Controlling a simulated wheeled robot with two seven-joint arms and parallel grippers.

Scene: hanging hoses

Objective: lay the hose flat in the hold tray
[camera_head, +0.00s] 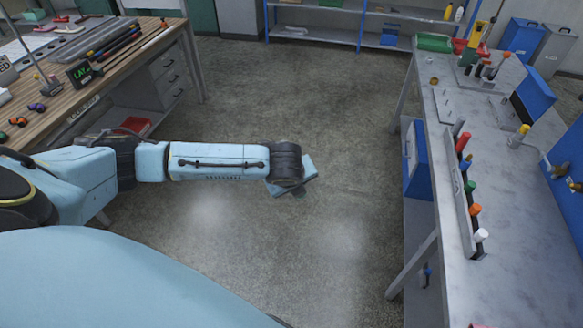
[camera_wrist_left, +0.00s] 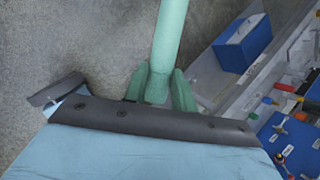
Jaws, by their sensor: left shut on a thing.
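My left arm reaches in from the left in the head view and ends over open floor between the benches. Its gripper (camera_wrist_left: 158,86) shows in the left wrist view, with two green fingers shut on a pale green hose (camera_wrist_left: 170,35). The hose runs from between the fingers out of the top of that view, so its far end is hidden. The hose does not show in the head view. My right gripper is not in view.
The left wooden bench (camera_head: 150,45) has drawers below. A blue shelf (camera_head: 330,15) stands at the back. The floor (camera_head: 290,90) between the benches is clear.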

